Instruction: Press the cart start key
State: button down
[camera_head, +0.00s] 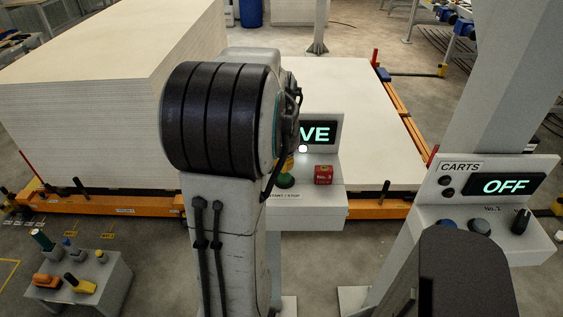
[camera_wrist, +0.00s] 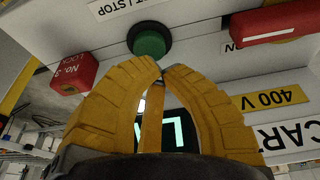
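A panel in the middle of the head view has a green round button (camera_head: 286,181) above a label that appears to read START / STOP. The green button is also at the top of the wrist view (camera_wrist: 149,41). My gripper (camera_wrist: 158,72) has yellow fingers with their tips together and nothing seen between them. In the wrist view the tips appear just below the button; I cannot tell whether they touch it. In the head view my arm hides most of the gripper. A separate panel marked CARTS (camera_head: 461,167) has a display reading OFF (camera_head: 506,186) and round buttons (camera_head: 479,226).
A red No. 3 lock (camera_head: 323,175) stands beside the green button and shows in the wrist view (camera_wrist: 74,74). A partly hidden display (camera_head: 318,133) shows "VE". A black knob (camera_head: 521,221) is on the right panel. Stacked boards (camera_head: 80,130) lie behind on the left.

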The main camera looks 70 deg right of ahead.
aim_at(282, 175)
jog(key=shift+f, duration=0.95)
notch_tip(282, 175, down, 2)
jog(key=b, duration=0.4)
jog(key=shift+s+f, duration=0.1)
jog(key=shift+f, duration=0.1)
jog(key=shift+r, duration=0.1)
jog(key=shift+r+p, duration=0.5)
jog(key=shift+p, duration=0.2)
notch_tip(282, 175, up, 4)
jog(key=p, duration=0.3)
jog(key=shift+f, duration=0.15)
jog(key=v, duration=0.9)
jog(key=shift+r, duration=0.25)
